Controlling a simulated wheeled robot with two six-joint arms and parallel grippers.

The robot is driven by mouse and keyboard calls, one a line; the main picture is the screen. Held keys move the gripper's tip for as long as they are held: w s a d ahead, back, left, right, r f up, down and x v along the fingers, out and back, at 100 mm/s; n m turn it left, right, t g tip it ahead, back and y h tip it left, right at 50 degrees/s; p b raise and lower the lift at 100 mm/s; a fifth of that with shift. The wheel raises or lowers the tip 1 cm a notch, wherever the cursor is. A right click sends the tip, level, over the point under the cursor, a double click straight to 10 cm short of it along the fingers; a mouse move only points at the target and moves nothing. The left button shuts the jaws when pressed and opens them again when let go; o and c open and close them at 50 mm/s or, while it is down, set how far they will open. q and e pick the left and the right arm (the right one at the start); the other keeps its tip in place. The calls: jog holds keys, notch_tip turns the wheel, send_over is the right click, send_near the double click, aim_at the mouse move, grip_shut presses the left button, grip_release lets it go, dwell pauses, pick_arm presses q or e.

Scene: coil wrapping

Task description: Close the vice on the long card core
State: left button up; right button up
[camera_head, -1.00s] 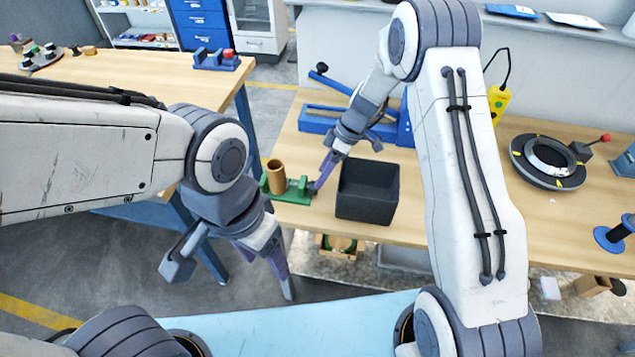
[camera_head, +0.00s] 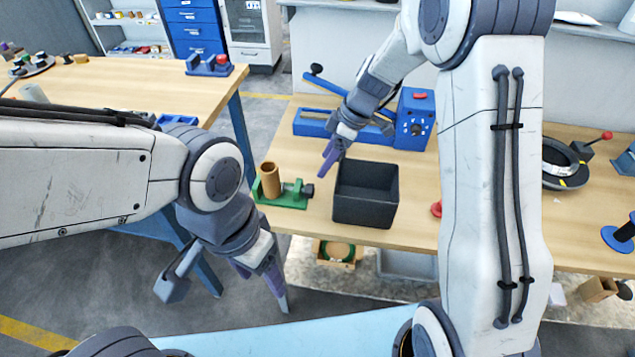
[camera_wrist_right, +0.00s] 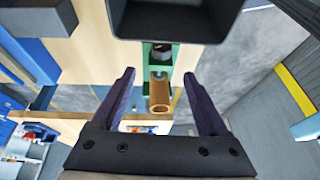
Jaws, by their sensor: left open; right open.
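The brown card core (camera_head: 271,179) stands upright in the green vice (camera_head: 287,195) near the left end of the workbench. The vice's dark knob (camera_head: 308,190) is on its right side. Whether the jaws touch the core I cannot tell. In the right wrist view the core (camera_wrist_right: 160,96) and vice (camera_wrist_right: 160,58) show beyond the spread fingers (camera_wrist_right: 160,92). My left gripper (camera_head: 278,270) is open and empty, below the bench's front edge.
A black open bin (camera_head: 366,205) stands right of the vice, close to my right gripper. A blue machine (camera_head: 413,125) with a lever is behind it. A second table (camera_head: 120,85) is at left, with a gap between. A black ring (camera_head: 566,176) lies at right.

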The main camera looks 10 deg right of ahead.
aim_at(312, 186)
pick_arm(q)
notch_tip(312, 186, down, 3)
jog(key=shift+f+b, duration=0.1)
jog(key=shift+b, duration=0.7)
pick_arm(e)
jog(key=shift+t+h, duration=0.4)
jog(key=shift+t, duration=0.5)
jog(key=x, duration=0.3)
jog(key=s+x, duration=0.1)
jog(key=x, duration=0.3)
jog(key=s+x, duration=0.1)
jog(key=x, duration=0.2)
jog(key=shift+s+a+f, duration=0.1)
jog(key=shift+a+f, duration=0.25)
grip_shut()
jog(key=shift+r+g+p, duration=0.25)
jog(key=shift+g+p, duration=0.15)
jog(key=shift+p, duration=0.4)
jog(key=shift+g, duration=0.4)
pick_arm(q)
jog(key=shift+r+p, duration=0.35)
jog(key=shift+r, duration=0.8)
pick_arm(e)
jog(key=shift+f+g+y, duration=0.2)
jog(key=shift+g+y, duration=0.3)
